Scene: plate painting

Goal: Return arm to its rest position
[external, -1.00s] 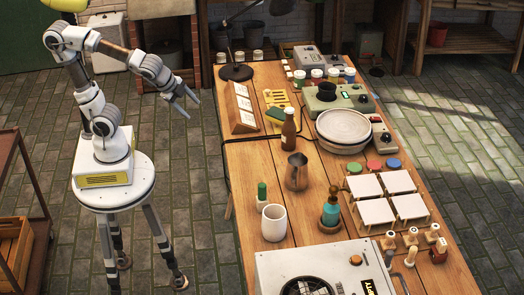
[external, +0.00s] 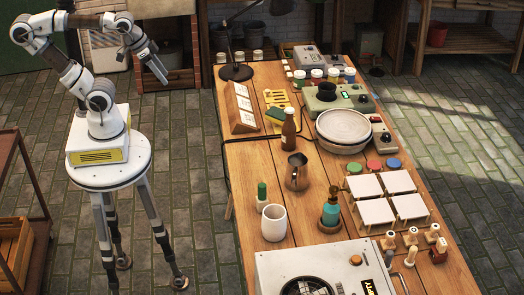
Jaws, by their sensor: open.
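My gripper (external: 158,70) is at the upper left in the external view, to the left of the wooden table and clear of it. It points down and to the right, is open, and holds nothing that I can see. My arm (external: 68,68) is bent up over its base, on a white round stand (external: 110,178) with dark-jointed legs. A wide grey plate (external: 343,126) sits on a turntable at the table's far right, apart from my gripper.
A desk lamp (external: 236,72) stands at the back. Floor between stand and table is clear.

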